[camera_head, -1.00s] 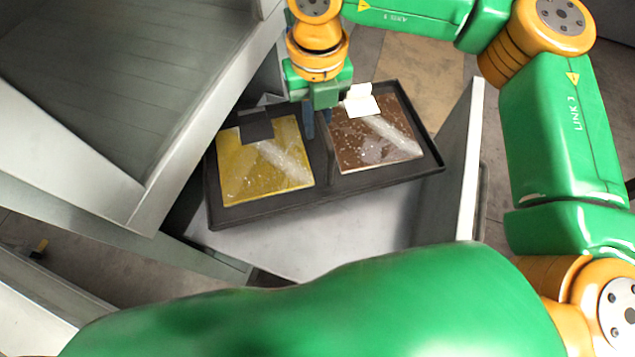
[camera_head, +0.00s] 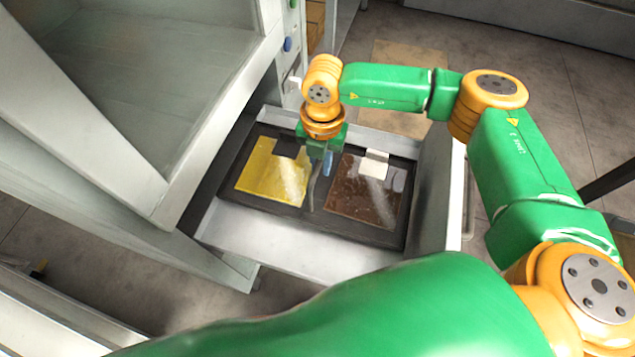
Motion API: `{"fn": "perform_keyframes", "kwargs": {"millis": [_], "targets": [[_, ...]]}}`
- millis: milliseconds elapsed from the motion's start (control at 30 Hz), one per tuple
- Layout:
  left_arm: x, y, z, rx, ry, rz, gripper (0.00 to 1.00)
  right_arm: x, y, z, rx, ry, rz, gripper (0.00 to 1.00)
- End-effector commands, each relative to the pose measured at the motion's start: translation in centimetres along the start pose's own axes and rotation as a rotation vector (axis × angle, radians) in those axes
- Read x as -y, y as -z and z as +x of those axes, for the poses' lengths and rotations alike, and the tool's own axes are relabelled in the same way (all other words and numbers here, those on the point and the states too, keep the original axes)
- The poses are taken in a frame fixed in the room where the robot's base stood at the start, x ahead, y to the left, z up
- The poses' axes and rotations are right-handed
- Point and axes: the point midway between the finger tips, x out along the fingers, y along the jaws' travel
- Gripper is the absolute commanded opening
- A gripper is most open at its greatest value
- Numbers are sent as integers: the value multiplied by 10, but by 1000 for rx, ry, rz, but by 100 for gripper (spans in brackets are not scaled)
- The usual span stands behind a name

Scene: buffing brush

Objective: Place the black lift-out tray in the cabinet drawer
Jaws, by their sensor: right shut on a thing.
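The black lift-out tray (camera_head: 303,216) lies level within the walls of the open cabinet drawer (camera_head: 290,245). Whether it rests on the drawer floor cannot be told. On its left half is a yellow panel (camera_head: 268,181) with a dark tab, and on its right half a brown panel (camera_head: 358,205) with a white tab. My right gripper (camera_head: 320,178) reaches down over the tray's middle between the panels, shut on the tray's central part; the exact grip is partly hidden by the gripper body. My left gripper is not in view.
The grey cabinet (camera_head: 150,90) stands at the left, with an open, empty compartment above the drawer. The drawer's right wall (camera_head: 437,185) stands just right of the tray. Bare floor (camera_head: 550,80) lies beyond on the right.

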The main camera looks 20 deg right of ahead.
Motion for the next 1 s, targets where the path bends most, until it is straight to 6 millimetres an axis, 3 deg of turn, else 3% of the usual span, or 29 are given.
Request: {"fn": "perform_keyframes", "kwargs": {"millis": [267,600,633,733,1000], "targets": [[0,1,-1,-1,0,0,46,0,0,49,0,0,-2,0],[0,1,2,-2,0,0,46,0,0,56,1,-2,-4,0],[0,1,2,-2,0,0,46,0,0,56,1,-1,-4,18],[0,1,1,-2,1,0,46,0,0,55,1,-1,-4,45],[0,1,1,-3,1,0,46,0,0,54,1,-1,-4,45]]}}
